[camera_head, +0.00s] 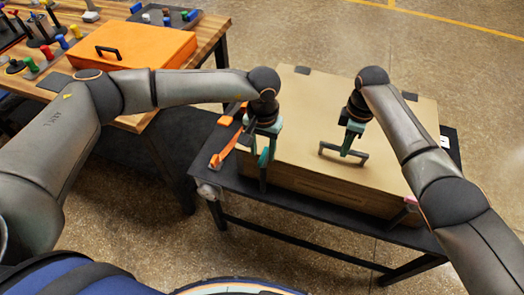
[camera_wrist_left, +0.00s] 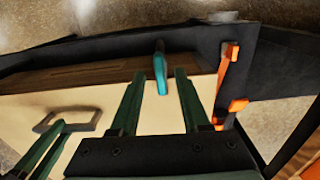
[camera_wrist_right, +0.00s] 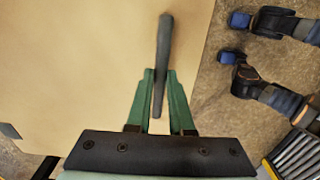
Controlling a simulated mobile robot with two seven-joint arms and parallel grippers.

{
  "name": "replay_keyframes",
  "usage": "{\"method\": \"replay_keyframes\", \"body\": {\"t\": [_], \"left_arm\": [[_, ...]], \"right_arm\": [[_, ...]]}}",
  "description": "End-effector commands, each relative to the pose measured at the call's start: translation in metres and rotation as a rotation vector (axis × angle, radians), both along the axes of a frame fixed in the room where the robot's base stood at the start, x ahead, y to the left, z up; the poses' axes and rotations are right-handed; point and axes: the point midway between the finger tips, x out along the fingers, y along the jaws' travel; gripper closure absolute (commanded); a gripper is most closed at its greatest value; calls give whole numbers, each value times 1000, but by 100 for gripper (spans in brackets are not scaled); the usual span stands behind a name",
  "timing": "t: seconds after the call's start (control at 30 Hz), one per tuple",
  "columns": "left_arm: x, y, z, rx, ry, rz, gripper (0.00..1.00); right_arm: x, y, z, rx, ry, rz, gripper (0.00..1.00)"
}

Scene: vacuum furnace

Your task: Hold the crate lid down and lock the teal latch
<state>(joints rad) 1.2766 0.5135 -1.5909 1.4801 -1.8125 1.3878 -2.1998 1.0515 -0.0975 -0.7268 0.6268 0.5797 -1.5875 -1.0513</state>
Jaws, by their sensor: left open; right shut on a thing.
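The tan crate (camera_head: 325,185) stands on a dark low table with its flat lid (camera_head: 310,115) down. My right gripper (camera_head: 348,145) is shut on the grey bar handle (camera_head: 330,148) on the lid; the handle (camera_wrist_right: 164,40) runs between its fingers in the right wrist view. My left gripper (camera_head: 266,165) is open at the crate's front left, pointing down. The teal latch (camera_wrist_left: 160,70) stands out at the crate's front edge in the left wrist view, ahead of and between the open fingers, with no clear contact. In the head view, the left gripper largely hides the latch.
An orange bracket (camera_head: 228,145) stands close beside my left gripper at the crate's left end. The dark table (camera_head: 300,215) has a narrow free strip in front of the crate. A wooden workbench (camera_head: 135,122) with an orange case (camera_head: 150,48) stands at left.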

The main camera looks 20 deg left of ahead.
Motion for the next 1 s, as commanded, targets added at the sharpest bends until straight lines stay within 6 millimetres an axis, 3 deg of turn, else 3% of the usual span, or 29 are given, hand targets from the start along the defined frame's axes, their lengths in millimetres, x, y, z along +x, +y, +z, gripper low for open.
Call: {"method": "replay_keyframes", "body": {"t": [0.03,0.5,0.7,0.93,0.97,1.0], "left_arm": [[1,0,8,-1,-3,0,54],[-3,0,99,0,-6,-1,54],[-4,0,113,0,-4,-1,54],[-5,0,114,1,-3,-1,54],[-5,0,114,0,-3,-1,54],[-5,0,114,0,-3,-1,54]], "right_arm": [[8,-4,1,-4,-31,-4,100],[9,-4,2,-4,-32,-4,100],[9,-4,2,-4,-33,-4,100],[9,-4,2,-4,-33,-4,100],[9,-4,2,-4,-33,-4,79],[9,-4,2,-5,-33,-4,75]]}}
